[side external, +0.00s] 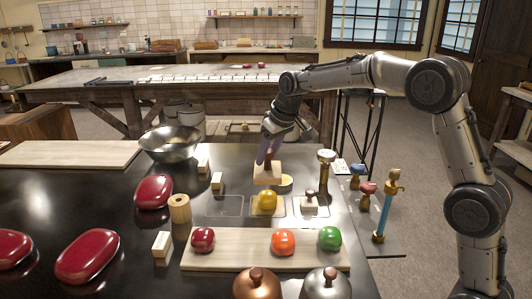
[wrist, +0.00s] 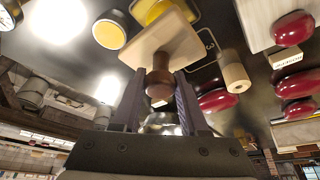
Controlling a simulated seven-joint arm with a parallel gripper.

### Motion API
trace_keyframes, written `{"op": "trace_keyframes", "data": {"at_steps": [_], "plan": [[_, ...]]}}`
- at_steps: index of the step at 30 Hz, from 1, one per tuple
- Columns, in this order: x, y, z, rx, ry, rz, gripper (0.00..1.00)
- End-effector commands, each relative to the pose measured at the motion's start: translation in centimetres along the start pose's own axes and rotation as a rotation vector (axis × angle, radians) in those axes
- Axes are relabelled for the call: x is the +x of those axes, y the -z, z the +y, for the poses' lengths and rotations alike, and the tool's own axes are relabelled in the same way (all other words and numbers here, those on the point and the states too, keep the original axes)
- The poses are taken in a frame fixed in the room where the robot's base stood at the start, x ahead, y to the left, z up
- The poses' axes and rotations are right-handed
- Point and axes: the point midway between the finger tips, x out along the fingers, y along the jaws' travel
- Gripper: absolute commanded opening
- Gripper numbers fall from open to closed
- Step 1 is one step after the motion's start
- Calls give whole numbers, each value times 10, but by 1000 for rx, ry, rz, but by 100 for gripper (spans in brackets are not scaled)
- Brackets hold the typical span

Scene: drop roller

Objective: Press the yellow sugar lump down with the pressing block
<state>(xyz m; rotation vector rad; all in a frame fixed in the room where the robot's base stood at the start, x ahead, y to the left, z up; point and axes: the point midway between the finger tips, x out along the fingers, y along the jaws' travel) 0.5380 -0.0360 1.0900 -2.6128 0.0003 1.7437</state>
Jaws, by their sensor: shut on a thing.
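The yellow lump (side external: 267,200) sits on a small square pad on the dark table, just in front of my gripper in the side view. In the wrist view a yellow shape, probably the lump (wrist: 148,10), is partly hidden behind the block. My gripper (side external: 269,157) is shut on the knob of the pressing block. The block's pale wooden plate (side external: 267,175) hangs flat side down above the table, behind the lump and apart from it. In the wrist view the knob (wrist: 159,84) is between the fingers and the plate (wrist: 158,38) is beyond it.
A yellow-topped round tin (side external: 286,183) stands close to the block. A knobbed stamp (side external: 309,201) is right of the lump, and an empty outlined square (side external: 223,206) is left. A board (side external: 258,249) with red, orange and green lumps lies in front. A metal bowl (side external: 171,145) stands behind left.

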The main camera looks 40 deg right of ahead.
Motion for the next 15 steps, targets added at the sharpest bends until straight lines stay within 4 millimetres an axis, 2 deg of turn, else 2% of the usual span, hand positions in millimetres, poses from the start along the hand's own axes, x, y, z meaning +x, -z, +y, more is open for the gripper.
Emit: {"op": "trace_keyframes", "data": {"at_steps": [9,15], "plan": [[26,-11,0,0,0,0,0],[37,-16,0,0,0,0,0]]}}
